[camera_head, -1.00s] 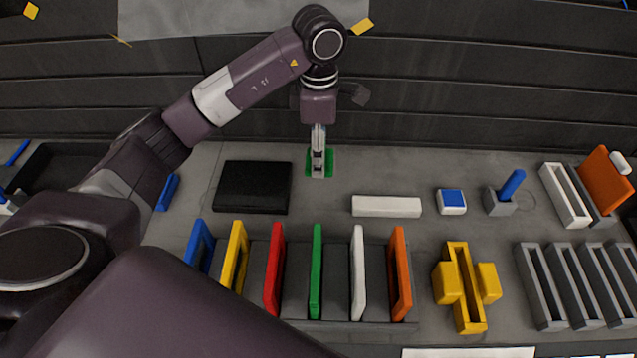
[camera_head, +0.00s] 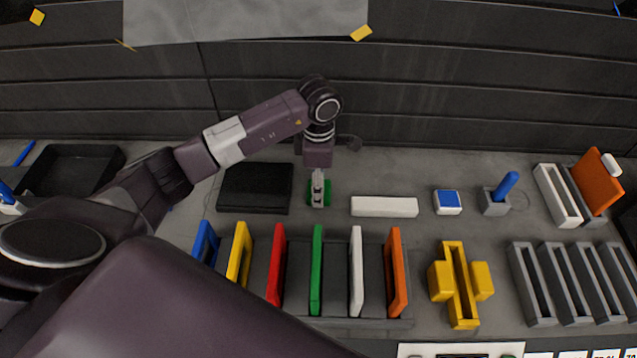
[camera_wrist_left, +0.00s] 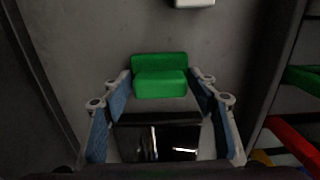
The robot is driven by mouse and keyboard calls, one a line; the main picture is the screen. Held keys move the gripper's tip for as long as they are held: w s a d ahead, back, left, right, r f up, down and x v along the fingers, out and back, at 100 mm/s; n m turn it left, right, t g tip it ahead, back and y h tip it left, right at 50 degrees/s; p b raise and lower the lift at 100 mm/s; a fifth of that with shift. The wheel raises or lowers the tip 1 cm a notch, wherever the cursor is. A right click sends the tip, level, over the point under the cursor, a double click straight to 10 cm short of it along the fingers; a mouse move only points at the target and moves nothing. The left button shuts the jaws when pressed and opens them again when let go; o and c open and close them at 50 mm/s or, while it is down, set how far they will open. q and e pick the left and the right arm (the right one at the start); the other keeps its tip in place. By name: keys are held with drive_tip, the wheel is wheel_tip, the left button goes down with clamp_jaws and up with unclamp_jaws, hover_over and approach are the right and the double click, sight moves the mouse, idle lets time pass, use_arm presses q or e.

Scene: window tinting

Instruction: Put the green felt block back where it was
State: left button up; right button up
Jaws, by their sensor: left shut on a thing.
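The green felt block (camera_head: 328,193) is at the tips of my left gripper (camera_head: 318,188), between the black pad and the white bar on the grey worktop. In the left wrist view the block (camera_wrist_left: 160,82) sits between the two blue-padded fingers (camera_wrist_left: 160,100), which are shut on it. Whether the block touches the worktop or hangs just above it, I cannot tell. In the head view the fingers hide part of the block. My right gripper is in neither view.
A black pad (camera_head: 254,188) lies left of the block and a white bar (camera_head: 384,207) right of it. A rack (camera_head: 337,280) with several coloured upright plates stands in front. A yellow holder (camera_head: 459,285) and a blue-topped white block (camera_head: 448,201) are further right.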

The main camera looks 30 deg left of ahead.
use_arm(q)
drive_tip(key=shift+f, duration=0.15)
drive_tip(key=o, duration=1.1)
drive_tip(key=shift+r, duration=0.35)
wheel_tip(320, 180, up, 10)
drive_tip(key=b, duration=0.3)
drive_tip(key=shift+r+b, duration=0.25)
drive_tip(key=shift+b, duration=0.15)
drive_tip(key=shift+r, duration=0.65)
